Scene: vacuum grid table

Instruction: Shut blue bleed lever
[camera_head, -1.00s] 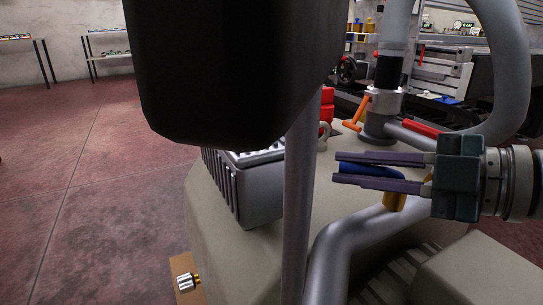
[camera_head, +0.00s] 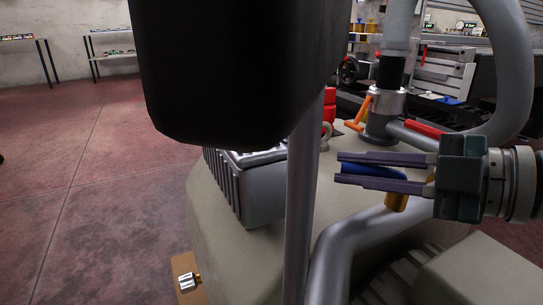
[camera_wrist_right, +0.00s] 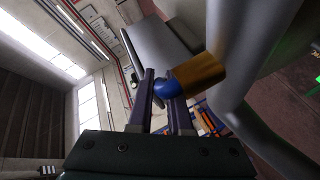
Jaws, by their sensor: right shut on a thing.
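The blue bleed lever (camera_head: 374,170) lies between the two purple-grey fingers of my right gripper (camera_head: 340,170), which comes in from the right and is shut on it. The lever sits beside a brass-coloured valve body (camera_head: 397,201) on a grey pipe. In the right wrist view the rounded blue lever (camera_wrist_right: 167,89) shows between the fingertips (camera_wrist_right: 160,85), against the brass body (camera_wrist_right: 199,73). The fingers hide part of the lever. My left gripper is not in view.
A grey pipe (camera_head: 335,262) bends below the lever. An orange lever (camera_head: 359,113) and a red lever (camera_head: 424,129) are on pipework behind. A ribbed grey box (camera_head: 262,190) sits to the left. A large black shape (camera_head: 235,70) blocks the upper middle.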

